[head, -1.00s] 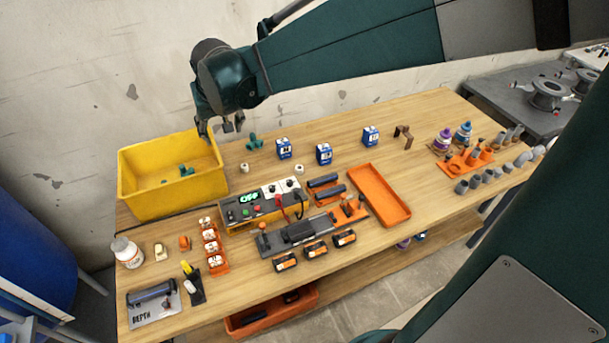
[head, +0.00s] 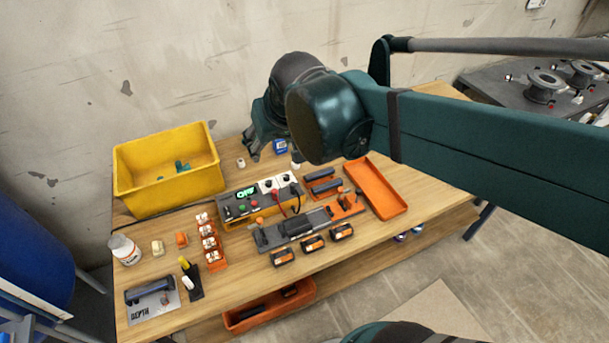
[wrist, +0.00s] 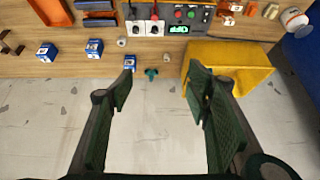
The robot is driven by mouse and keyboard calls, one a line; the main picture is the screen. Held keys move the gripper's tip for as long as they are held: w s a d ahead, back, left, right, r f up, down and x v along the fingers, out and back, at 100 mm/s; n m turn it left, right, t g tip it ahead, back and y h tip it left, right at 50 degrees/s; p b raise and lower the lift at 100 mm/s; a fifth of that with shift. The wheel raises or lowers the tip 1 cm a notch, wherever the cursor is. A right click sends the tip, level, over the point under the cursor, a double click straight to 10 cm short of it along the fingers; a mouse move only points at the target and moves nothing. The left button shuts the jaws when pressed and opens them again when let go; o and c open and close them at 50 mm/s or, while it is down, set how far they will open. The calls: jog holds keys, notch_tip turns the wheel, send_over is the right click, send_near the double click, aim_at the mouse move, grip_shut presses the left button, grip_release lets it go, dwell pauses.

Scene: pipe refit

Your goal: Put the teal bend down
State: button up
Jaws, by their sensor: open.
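A teal bend (wrist: 151,73) lies on the wooden table near the wall edge, between a blue box and a small pale ring in the wrist view. In the head view now it is hidden behind my gripper and wrist. Another teal piece (head: 180,166) lies inside the yellow bin (head: 160,200). My gripper (wrist: 163,82) is open and empty, its two fingers wide apart. The bend shows between the fingertips but beyond them, and no contact shows. In the head view my gripper (head: 253,150) hangs over the back of the table, partly hidden.
The yellow bin (wrist: 228,64) stands close beside the bend. Blue boxes (wrist: 94,47) stand along the table's back edge. A control box (head: 240,203) with knobs and cables, an orange tray (head: 378,188) and battery-like blocks crowd the middle. A white wall rises behind.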

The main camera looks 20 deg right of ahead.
jog(key=s+d+f, duration=0.1)
jog(key=s+d, duration=0.1)
jog(key=s, duration=0.3)
jog(key=s+d+f, duration=0.1)
jog(key=s+f, duration=0.1)
jog(key=s, duration=0.4)
jog(key=shift+s+d+t, duration=0.2)
jog(key=shift+d+t, duration=0.2)
jog(key=shift+f, duration=0.15)
notch_tip(320, 180, down, 13)
jog(key=b, duration=1.3)
jog(key=shift+f, duration=0.15)
dwell(4.3)
